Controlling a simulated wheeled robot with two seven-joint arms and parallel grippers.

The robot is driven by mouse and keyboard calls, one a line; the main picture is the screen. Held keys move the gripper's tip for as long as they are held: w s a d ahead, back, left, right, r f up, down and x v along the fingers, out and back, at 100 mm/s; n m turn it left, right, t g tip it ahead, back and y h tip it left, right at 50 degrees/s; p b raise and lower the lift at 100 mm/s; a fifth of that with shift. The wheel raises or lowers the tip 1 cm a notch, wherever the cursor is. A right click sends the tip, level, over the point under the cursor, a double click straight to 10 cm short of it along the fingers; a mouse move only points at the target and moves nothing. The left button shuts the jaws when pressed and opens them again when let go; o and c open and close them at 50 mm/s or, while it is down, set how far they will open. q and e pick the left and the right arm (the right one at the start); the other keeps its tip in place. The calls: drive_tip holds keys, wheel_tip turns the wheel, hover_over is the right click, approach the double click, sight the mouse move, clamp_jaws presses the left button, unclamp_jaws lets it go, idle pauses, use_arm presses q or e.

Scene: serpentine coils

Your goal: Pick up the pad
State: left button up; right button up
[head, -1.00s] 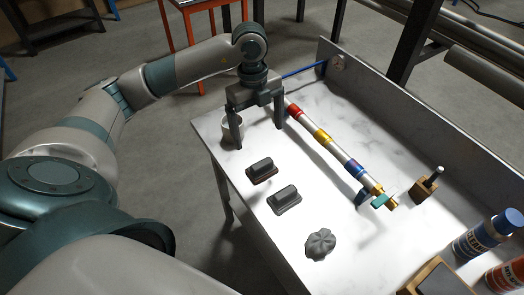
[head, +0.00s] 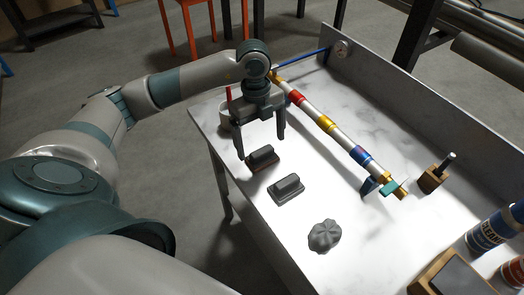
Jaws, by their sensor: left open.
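Two dark handled blocks that look like pads lie on the marble-topped table (head: 315,180). The far pad (head: 264,157) has a brownish-red base and a dark grip block on top. The near pad (head: 286,188) is grey all over. My left gripper (head: 261,147) is open and points down, its two fingers to the left and right of the far pad's grip block in the picture. I cannot tell how high the fingertips are above the table. Nothing is held between them. My right gripper is not in view.
A pipe with coloured bands (head: 325,124) runs along the table behind the pads.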

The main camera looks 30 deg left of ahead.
sight(262, 150)
use_arm(q)
drive_tip(key=shift+f, duration=0.1)
wheel_tip(262, 150, down, 4)
drive_tip(key=b, duration=0.3)
drive_tip(key=shift+w+f, duration=0.1)
drive_tip(key=shift+f, duration=0.1)
drive_tip(key=shift+d+f+b, duration=0.1)
drive_tip(key=shift+f+b, duration=0.2)
drive_tip(key=shift+f, duration=0.1)
drive_tip(key=shift+r, duration=0.1)
drive_tip(key=c, duration=1.2)
drive_tip(key=shift+o, duration=0.2)
drive_tip(key=shift+r, duration=0.1)
